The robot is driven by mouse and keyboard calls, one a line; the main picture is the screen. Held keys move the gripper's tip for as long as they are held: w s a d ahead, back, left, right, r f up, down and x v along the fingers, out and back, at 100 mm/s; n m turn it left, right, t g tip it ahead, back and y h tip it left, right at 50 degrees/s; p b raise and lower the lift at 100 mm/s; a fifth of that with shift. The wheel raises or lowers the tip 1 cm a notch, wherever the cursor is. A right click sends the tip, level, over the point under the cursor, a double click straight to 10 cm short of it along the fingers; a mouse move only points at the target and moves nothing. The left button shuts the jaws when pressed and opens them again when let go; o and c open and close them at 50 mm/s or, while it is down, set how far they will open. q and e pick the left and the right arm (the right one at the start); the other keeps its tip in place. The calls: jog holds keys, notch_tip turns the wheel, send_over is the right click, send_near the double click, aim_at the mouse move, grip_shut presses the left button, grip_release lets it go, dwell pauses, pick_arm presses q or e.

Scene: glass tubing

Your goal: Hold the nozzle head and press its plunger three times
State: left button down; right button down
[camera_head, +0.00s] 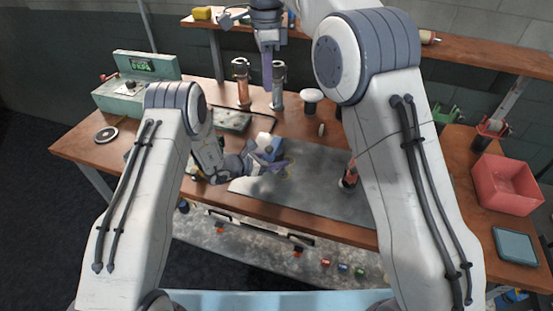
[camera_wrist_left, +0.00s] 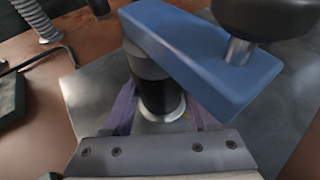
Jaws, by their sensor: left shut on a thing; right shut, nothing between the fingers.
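The nozzle head is a blue block (camera_wrist_left: 195,50) on a dark and metallic cylindrical neck (camera_wrist_left: 155,88). A short metal rod on the block leads up to a dark round knob (camera_wrist_left: 268,14), apparently its plunger, cut off by the frame edge. My left gripper (camera_wrist_left: 160,115) is shut around the neck, one purple finger on each side. In the head view the left gripper (camera_head: 276,163) is low over the grey mat, and the blue block (camera_head: 270,143) shows just behind it. My right gripper (camera_head: 267,84) is shut and empty, pointing down, farther back and apart from the nozzle head.
Two glass-like cylinders, one orange (camera_head: 241,88) and one clear (camera_head: 278,92), stand near the right gripper. A white-topped knob (camera_head: 312,96) is beside them. A red bin (camera_head: 507,185) is at right.

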pick_arm(q)
jog(key=shift+c, duration=0.5)
grip_release()
